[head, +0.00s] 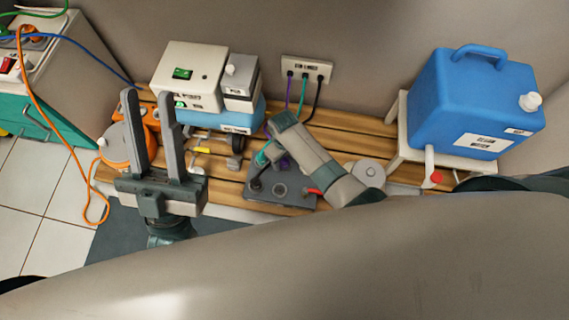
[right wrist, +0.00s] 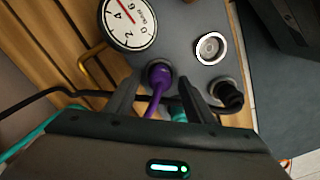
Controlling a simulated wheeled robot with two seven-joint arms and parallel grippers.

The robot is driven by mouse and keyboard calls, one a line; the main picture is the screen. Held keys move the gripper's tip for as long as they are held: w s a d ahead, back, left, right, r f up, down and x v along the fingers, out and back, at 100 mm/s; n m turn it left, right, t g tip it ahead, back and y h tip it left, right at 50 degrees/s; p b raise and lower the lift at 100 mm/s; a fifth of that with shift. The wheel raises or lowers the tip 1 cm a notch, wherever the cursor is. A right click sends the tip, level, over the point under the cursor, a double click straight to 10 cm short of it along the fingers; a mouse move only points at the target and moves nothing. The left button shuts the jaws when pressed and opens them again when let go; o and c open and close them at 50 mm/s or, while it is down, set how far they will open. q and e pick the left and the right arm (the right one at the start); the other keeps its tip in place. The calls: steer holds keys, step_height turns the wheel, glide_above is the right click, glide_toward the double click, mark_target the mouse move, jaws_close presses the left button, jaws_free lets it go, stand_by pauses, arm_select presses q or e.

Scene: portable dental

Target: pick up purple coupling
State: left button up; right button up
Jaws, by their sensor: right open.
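The purple coupling (right wrist: 160,75) sits on the dark grey panel (right wrist: 185,55) in the right wrist view, its purple hose (right wrist: 153,105) running down the picture. My right gripper (right wrist: 158,80) is open, with one finger on each side of the coupling; I cannot tell whether either finger touches it. In the head view my right arm (head: 320,165) reaches over the dark grey block (head: 290,192) and largely hides the coupling and the fingertips. My left gripper (head: 152,105) is open and empty, fingers pointing up, in front of the bench.
Beside the purple coupling are a teal coupling (right wrist: 179,114), a black coupling (right wrist: 228,95), a bare metal socket (right wrist: 211,48) and a gauge (right wrist: 129,22). A blue tank (head: 470,100) stands right, a white unit (head: 188,75) back left. Hoses run to the wall plate (head: 307,68).

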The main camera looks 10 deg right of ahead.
steer(key=shift+f, duration=0.15)
stand_by(0.3)
steer(key=c, duration=1.2)
